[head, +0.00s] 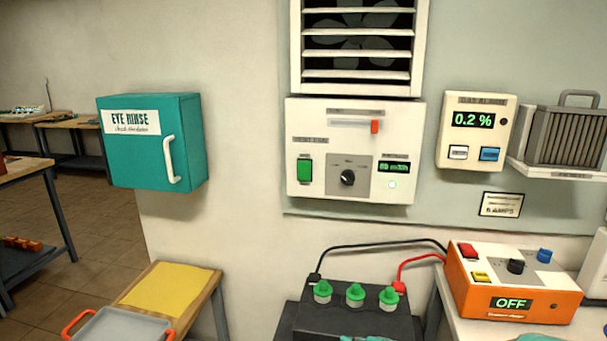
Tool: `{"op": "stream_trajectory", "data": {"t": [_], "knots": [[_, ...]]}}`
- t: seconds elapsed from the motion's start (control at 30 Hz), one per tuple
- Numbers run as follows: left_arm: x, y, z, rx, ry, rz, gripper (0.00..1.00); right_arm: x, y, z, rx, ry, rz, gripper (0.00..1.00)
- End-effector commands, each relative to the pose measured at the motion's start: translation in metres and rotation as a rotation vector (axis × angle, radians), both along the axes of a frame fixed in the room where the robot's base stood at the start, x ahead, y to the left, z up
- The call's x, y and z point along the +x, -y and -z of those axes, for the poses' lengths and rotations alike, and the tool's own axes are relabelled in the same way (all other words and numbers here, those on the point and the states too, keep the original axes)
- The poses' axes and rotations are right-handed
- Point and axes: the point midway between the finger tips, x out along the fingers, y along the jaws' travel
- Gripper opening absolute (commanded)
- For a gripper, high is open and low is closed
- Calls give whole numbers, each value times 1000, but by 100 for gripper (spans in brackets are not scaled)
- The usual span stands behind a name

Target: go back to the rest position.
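Neither of my grippers can be made out in the head view. Only two small teal slivers show at the bottom edge, one in front of the battery and one below the charger, and I cannot tell what they are. The black battery (345,318) has several green caps on top. A black lead and a red lead (408,264) run from its terminals to the orange charger (515,285), whose display reads OFF.
A teal eye rinse box (152,143) hangs shut on the wall. A fan control panel (350,152) sits below the vent (358,45). A gas alarm (476,131) reads 0.2 %. Floor shows at left.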

Motion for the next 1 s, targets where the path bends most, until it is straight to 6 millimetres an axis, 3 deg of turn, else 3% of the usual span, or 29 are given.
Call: {"op": "stream_trajectory", "data": {"t": [0.03,0.1,0.17,0.3,0.4,0.53,0.6,0.7,1.0], "knots": [[0,0,-4,0,0,0,40,-19,3,38,41,-121,45,0],[0,0,-6,0,0,0,40,-48,7,84,112,-286,132,0],[0,0,-8,0,0,0,40,-77,9,120,173,-434,220,0],[0,0,-11,0,0,0,40,-160,12,189,315,-794,484,0],[0,0,-13,0,0,0,40,-225,11,220,403,-1040,720,0],[0,0,-13,0,0,0,40,-295,11,235,506,-1287,1083,0],[0,0,-13,0,0,0,40,-309,14,235,560,-1342,1247,0],[0,0,-12,0,0,0,40,-310,16,235,621,-1362,1370,0],[0,0,-12,0,0,0,40,-309,18,235,652,-1369,1413,0]]}}
